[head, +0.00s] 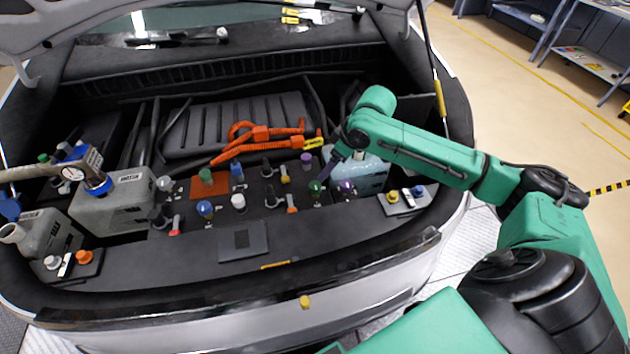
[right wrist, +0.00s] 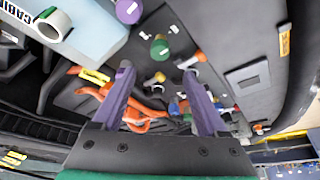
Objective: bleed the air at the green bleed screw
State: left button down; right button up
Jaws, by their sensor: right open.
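A green-topped knob (head: 315,187) stands on the dark panel at the right of the bay, left of a purple knob (head: 346,187). In the right wrist view the green knob (right wrist: 160,47) sits just past the fingertips, roughly centred between them. My right gripper (head: 330,163), with purple fingers, points down close above it; in the wrist view the gripper (right wrist: 157,73) is open and empty, and no contact shows. Another green knob (head: 206,176) stands on an orange-red plate further left. No label tells which is the bleed screw. My left gripper is not in view.
Several coloured knobs and small levers (head: 291,205) crowd the panel around. A light-blue tank (head: 368,174) is close to the right gripper. Orange cables (head: 265,135) run behind.

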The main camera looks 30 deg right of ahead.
send_near(315, 185)
notch_tip(315, 185, down, 3)
jog(key=x, duration=0.3)
jog(key=w+x, duration=0.1)
jog(key=x, duration=0.1)
jog(key=shift+a+p, duration=0.3)
jog(key=shift+p, duration=0.1)
jog(key=shift+w+f, duration=0.1)
jog(key=shift+f, duration=0.15)
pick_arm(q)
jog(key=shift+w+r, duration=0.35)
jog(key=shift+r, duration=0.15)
pick_arm(e)
jog(key=shift+c, duration=0.7)
grip_shut()
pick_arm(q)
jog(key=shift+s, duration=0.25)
